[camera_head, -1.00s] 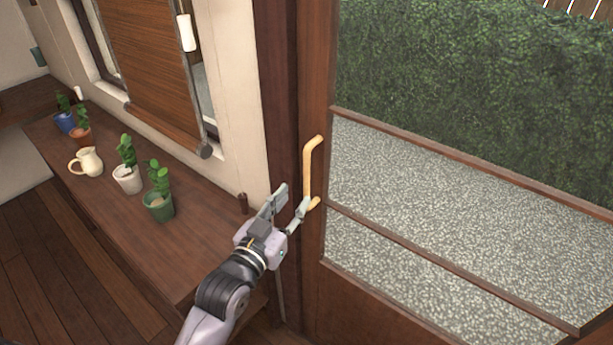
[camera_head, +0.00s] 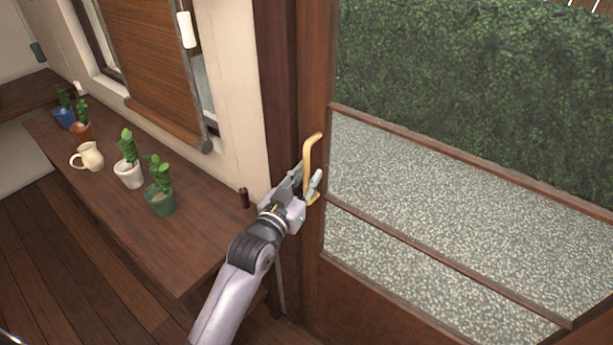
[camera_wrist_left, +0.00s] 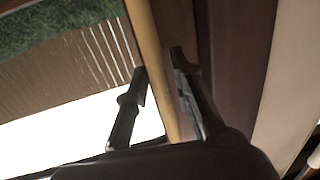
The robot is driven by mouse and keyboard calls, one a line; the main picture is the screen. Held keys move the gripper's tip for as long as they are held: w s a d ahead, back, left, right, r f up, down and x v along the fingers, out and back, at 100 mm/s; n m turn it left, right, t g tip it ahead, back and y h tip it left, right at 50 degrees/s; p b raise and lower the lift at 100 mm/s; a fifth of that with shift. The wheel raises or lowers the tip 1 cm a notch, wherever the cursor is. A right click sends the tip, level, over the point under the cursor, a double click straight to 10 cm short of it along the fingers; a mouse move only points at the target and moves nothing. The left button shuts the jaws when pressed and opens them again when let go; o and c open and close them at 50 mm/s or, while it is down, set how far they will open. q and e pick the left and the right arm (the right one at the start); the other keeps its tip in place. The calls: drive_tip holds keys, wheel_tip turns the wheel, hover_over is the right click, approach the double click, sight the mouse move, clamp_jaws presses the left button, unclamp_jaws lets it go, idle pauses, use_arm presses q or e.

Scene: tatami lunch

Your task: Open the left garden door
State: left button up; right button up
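The left garden door (camera_head: 317,267) is a wood-framed glass door with gravel and a hedge showing through its panes; it looks closed against the dark post. Its light wooden handle (camera_head: 308,157) is a vertical bar on the frame's left side. My left gripper (camera_head: 306,183) is at the lower part of the handle. Its fingers are apart, one on each side of the bar. In the left wrist view the handle (camera_wrist_left: 149,50) runs between the two open fingertips (camera_wrist_left: 160,75), with visible gaps beside it. My right gripper is not in view.
A wooden counter (camera_head: 190,240) stands left of the door, close under my left arm. It bears several potted plants, such as the green pot (camera_head: 160,200), a cream jug (camera_head: 88,157) and a small dark cylinder (camera_head: 244,197). Bare plank floor (camera_head: 70,270) lies in front.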

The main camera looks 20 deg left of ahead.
use_arm(q)
clamp_jaws()
idle(0.6)
